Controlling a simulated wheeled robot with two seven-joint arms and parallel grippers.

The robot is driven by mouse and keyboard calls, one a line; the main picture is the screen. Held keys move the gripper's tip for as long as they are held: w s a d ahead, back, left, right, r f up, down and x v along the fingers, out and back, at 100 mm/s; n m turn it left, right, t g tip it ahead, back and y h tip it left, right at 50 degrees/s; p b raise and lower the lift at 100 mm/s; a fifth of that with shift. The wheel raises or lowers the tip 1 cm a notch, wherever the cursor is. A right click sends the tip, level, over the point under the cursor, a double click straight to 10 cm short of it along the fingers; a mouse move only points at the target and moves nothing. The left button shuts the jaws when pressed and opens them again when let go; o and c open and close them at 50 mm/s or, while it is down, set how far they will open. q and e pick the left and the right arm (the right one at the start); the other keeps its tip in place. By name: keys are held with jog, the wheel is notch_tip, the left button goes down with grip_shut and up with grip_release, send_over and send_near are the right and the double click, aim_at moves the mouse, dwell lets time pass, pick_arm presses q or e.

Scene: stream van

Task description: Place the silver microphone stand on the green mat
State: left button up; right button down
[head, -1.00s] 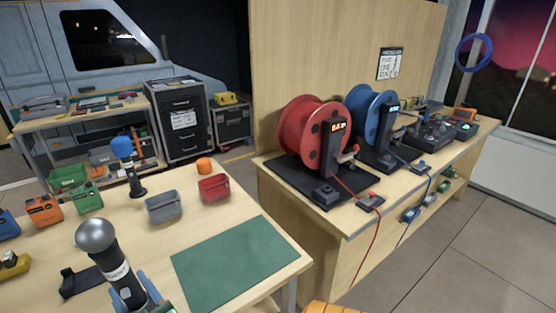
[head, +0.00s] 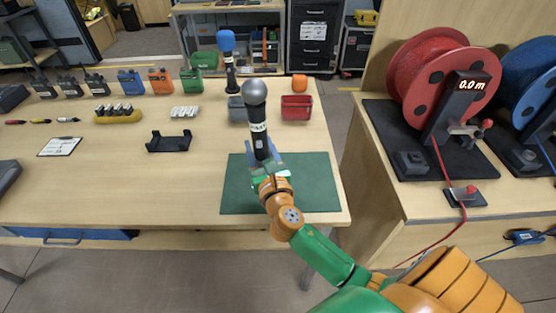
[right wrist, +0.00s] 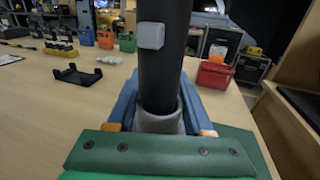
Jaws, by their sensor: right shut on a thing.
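The silver microphone stand (head: 258,130) has a round silver head, a black body and a white label. It stands upright in my right gripper (head: 264,168), which is shut on its lower part. In the head view they are over the left half of the green mat (head: 310,185). The gripper hides the foot of the stand, so I cannot tell whether it touches the mat. In the right wrist view the black shaft (right wrist: 164,70) rises between the blue fingers (right wrist: 160,115), with part of the mat (right wrist: 245,140) at the right. My left gripper is out of view.
A blue-topped microphone (head: 229,60), a grey bin (head: 237,110) and a red bin (head: 297,107) stand behind the mat. A black cradle (head: 169,142) lies to the left. The mat's right part is clear. A bench with cable reels (head: 432,75) stands at the right.

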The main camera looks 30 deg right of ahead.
jog(key=d+f+b, duration=0.1)
jog(key=d+f, duration=0.1)
jog(key=w+d+f+b, duration=0.1)
jog(key=d+f, duration=0.1)
jog(key=f, duration=0.1)
jog(key=shift+d+b, duration=0.25)
jog(key=shift+b, duration=0.15)
jog(key=shift+w+d+f+b, duration=0.25)
jog(key=shift+d+f+b, duration=0.2)
jog(key=shift+f, duration=0.1)
jog(key=f+b, duration=0.1)
jog(key=f, duration=0.1)
jog(key=f+b, duration=0.1)
jog(key=shift+d+f+b, duration=0.25)
jog(key=shift+f+b, duration=0.05)
jog(key=shift+r, duration=0.2)
jog(key=shift+f, duration=0.15)
jog(key=shift+c, duration=1.5)
grip_release()
